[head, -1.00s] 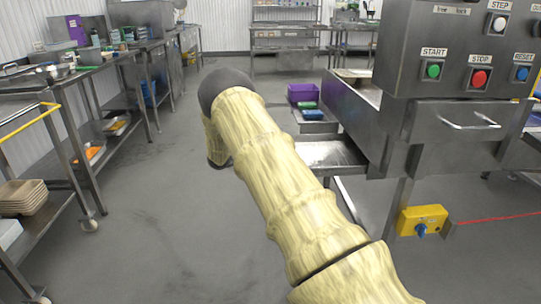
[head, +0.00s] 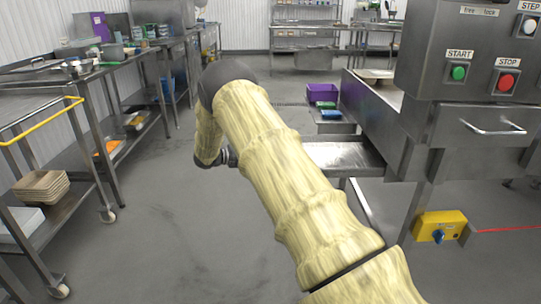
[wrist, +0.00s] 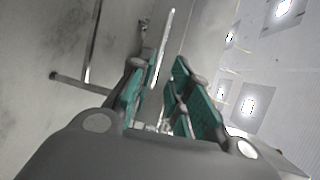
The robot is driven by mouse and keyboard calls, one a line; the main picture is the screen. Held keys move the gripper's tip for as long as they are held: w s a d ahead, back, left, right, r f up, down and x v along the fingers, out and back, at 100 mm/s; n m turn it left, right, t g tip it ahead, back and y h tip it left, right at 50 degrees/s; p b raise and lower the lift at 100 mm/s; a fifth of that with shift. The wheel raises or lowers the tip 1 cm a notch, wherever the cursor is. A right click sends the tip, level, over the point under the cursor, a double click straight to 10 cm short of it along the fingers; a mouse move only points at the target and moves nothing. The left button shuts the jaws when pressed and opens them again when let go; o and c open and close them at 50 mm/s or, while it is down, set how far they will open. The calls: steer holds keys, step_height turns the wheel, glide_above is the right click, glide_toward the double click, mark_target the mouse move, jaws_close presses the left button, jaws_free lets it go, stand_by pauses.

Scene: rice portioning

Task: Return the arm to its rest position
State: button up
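My gripper (wrist: 160,90) shows in the wrist view with two green-padded fingers set apart and nothing between them. Behind the fingers, the wrist view shows a tilted view of wall, metal bars and ceiling lights. In the head view my arm, in a pale yellow sleeve, reaches forward over the open floor and bends down at a dark joint.
At right stands a steel machine (head: 448,130) with a shelf (head: 345,157), a purple bin (head: 322,92) and a yellow switch box (head: 440,226). At left are steel tables and a trolley (head: 35,108) with stacked trays (head: 40,187). The floor (head: 170,235) between is clear.

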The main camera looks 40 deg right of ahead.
steer(key=shift+w+a, duration=0.1)
steer(key=shift+a, duration=0.2)
stand_by(0.4)
steer(key=s+a+f+n+t+y, duration=0.1)
steer(key=s+a+f+n+t, duration=0.3)
steer(key=f+n, duration=0.35)
steer(key=s+a+f+n+t+y, duration=0.1)
steer(key=a+f+n+t, duration=0.2)
steer(key=a+f+n, duration=0.5)
steer(key=s+a+f+n+t+y, duration=0.1)
steer(key=s+a+f+n+t, duration=0.2)
steer(key=f+n, duration=0.45)
steer(key=s+a+f+n+y, duration=0.45)
steer(key=s+a+f, duration=0.3)
steer(key=s, duration=0.25)
steer(key=s+a+f+n+y, duration=0.4)
steer(key=s+a+f+n, duration=0.2)
steer(key=s+a, duration=0.3)
steer(key=s+a+n+g+y, duration=0.25)
steer(key=s+a, duration=0.25)
steer(key=s, duration=0.7)
steer(key=s+a+n+g+y, duration=0.1)
steer(key=s+a+n+g, duration=0.3)
steer(key=s, duration=0.8)
step_height(320, 180, up, 25)
steer(key=t+p, duration=0.1)
steer(key=p, duration=2.3)
steer(key=shift+w+a+f+p, duration=0.15)
steer(key=shift+w+a+p, duration=0.15)
